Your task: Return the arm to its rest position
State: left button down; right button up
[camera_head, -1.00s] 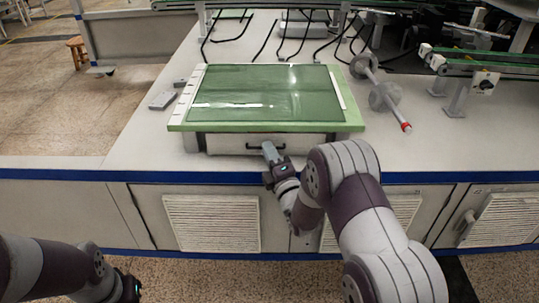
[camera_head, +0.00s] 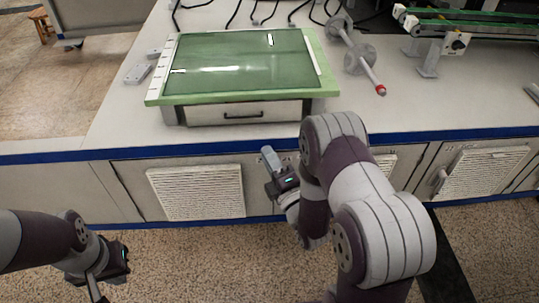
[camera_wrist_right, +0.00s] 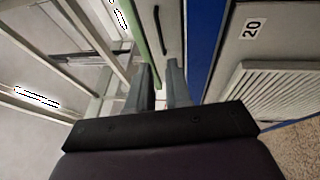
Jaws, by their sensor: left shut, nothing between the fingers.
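My right arm reaches in from the lower right in the head view. Its gripper (camera_head: 268,154) is in front of the bench's front face, below the blue edge strip and apart from the drawer handle (camera_head: 243,115). In the right wrist view the right gripper (camera_wrist_right: 161,72) shows two grey fingers with an empty gap between them. My left gripper (camera_head: 97,290) hangs low at the lower left, above the floor. Its fingers are together with nothing between them.
A shallow drawer unit (camera_head: 200,114) with a green top panel (camera_head: 240,65) stands on the white bench (camera_head: 115,125). Small grey blocks (camera_head: 138,74) lie left of it. A grey spindle with discs (camera_head: 359,58) lies right. Open floor (camera_head: 180,262) lies before the bench.

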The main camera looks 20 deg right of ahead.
dwell(0.4)
jog(key=s+d+f+m+g+h, duration=0.1)
jog(key=s+f+m+g, duration=0.2)
jog(key=f+m+g, duration=0.35)
jog(key=s+d+f+m+g+h, duration=0.1)
jog(key=s+f+m+g, duration=0.1)
jog(key=f+m+g, duration=0.4)
jog(key=s+a+r+m+g+p, duration=0.2)
jog(key=s+r+m+g, duration=0.55)
jog(key=s, duration=0.55)
notch_tip(320, 180, up, 45)
jog(key=a+t+p, duration=0.1)
jog(key=p, duration=3.7)
jog(key=shift+w+a+t, duration=0.25)
jog(key=shift+w+t, duration=0.05)
jog(key=shift+w, duration=0.05)
